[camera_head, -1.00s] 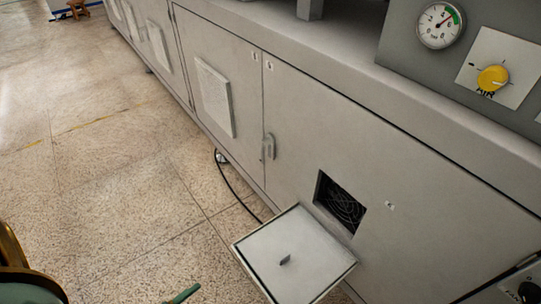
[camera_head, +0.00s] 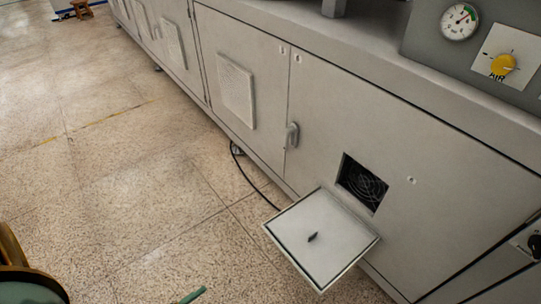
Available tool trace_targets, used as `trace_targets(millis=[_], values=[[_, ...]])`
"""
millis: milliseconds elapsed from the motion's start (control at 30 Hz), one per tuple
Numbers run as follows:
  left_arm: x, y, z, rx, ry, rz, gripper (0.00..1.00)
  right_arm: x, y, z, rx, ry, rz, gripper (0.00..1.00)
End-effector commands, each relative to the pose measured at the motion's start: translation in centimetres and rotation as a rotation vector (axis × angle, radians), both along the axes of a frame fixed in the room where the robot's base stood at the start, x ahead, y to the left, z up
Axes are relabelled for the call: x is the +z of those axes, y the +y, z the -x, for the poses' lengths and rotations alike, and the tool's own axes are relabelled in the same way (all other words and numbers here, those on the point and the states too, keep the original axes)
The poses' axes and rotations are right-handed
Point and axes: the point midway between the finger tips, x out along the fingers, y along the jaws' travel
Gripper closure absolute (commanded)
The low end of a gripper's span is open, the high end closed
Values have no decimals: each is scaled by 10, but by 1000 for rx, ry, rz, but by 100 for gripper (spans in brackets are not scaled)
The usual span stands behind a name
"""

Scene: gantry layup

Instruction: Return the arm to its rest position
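A piece of my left arm, bronze and dark green (camera_head: 25,275), shows in the bottom left corner. A thin green tip (camera_head: 191,296) pokes in at the bottom edge; it looks like part of my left gripper, but the rest is cut off, so I cannot tell whether it is open or shut. It shows over bare floor, apart from the cabinet. My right arm and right gripper are out of view.
A long grey machine cabinet (camera_head: 330,110) runs along the right. Its square hatch (camera_head: 325,240) hangs open, jutting out below a fan opening (camera_head: 362,184). A black cable (camera_head: 250,182) lies by its base. The speckled floor (camera_head: 130,200) at left is clear.

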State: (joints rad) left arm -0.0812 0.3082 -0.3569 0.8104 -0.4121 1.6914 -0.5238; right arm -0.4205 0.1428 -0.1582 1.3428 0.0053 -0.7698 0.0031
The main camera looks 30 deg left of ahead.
Motion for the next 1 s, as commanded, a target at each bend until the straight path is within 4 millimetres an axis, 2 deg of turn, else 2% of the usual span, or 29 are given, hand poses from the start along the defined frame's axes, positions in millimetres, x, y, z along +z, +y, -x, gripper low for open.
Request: trace_targets(millis=[67, 267, 467, 567, 667, 700, 800, 900, 1000], values=[[3, -3, 2, 2, 37, -28, 35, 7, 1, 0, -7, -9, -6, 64], [-7, -10, 13, 10, 203, -121, 35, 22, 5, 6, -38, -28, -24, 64], [-22, -14, 45, 33, 490, -243, 35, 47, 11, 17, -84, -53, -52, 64], [-30, -13, 80, 55, 714, -312, 35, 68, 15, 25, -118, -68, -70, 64], [-33, -11, 138, 79, 1004, -382, 35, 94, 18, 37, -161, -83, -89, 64], [-33, -11, 164, 87, 1120, -405, 35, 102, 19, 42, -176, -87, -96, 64], [-28, -10, 223, 102, 1365, -451, 35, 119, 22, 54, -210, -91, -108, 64], [-22, -10, 266, 105, 1531, -483, 35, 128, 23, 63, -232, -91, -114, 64], [-19, -11, 287, 104, 1613, -499, 35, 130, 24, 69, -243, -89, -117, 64]])
